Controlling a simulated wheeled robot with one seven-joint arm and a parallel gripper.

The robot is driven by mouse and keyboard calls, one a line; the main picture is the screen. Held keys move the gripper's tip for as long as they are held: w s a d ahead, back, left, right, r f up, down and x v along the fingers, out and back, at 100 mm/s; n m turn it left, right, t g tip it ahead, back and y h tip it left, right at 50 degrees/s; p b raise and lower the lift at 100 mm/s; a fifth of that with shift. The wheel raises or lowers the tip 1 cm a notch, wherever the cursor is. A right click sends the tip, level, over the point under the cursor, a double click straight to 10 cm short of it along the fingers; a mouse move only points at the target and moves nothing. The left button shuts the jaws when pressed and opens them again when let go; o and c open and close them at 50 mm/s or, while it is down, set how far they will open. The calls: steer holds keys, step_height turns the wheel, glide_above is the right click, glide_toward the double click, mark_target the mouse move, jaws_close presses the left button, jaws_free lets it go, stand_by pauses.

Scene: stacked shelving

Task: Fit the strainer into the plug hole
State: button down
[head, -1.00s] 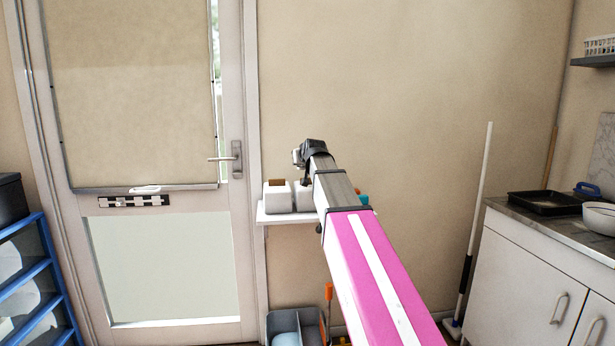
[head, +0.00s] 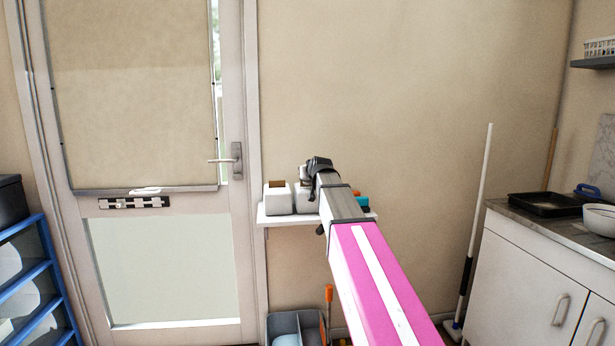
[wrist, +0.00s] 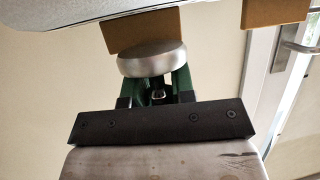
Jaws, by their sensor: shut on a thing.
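My gripper (head: 308,174) is at the end of my arm, just above the small white wall shelf, beside the white boxes. In the wrist view my gripper (wrist: 155,84) is shut, with its green fingers around a round silver metal piece that looks like the strainer (wrist: 152,58). Its smooth rounded side shows; its other side is hidden. In the head view I cannot make out the strainer at the gripper. No plug hole or sink shows in either view.
The wall shelf (head: 285,220) holds a white box (head: 278,200) with a brown block and other items. A grey divided bin (head: 284,324) is below. At right are a counter (head: 494,209), black tray (head: 545,204), white bowl (head: 601,219) and leaning pole (head: 476,220). A door (head: 140,270) stands left.

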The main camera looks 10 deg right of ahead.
steer(key=shift+f, duration=0.55)
steer(key=c, duration=1)
jaws_free()
steer(key=shift+o, duration=0.2)
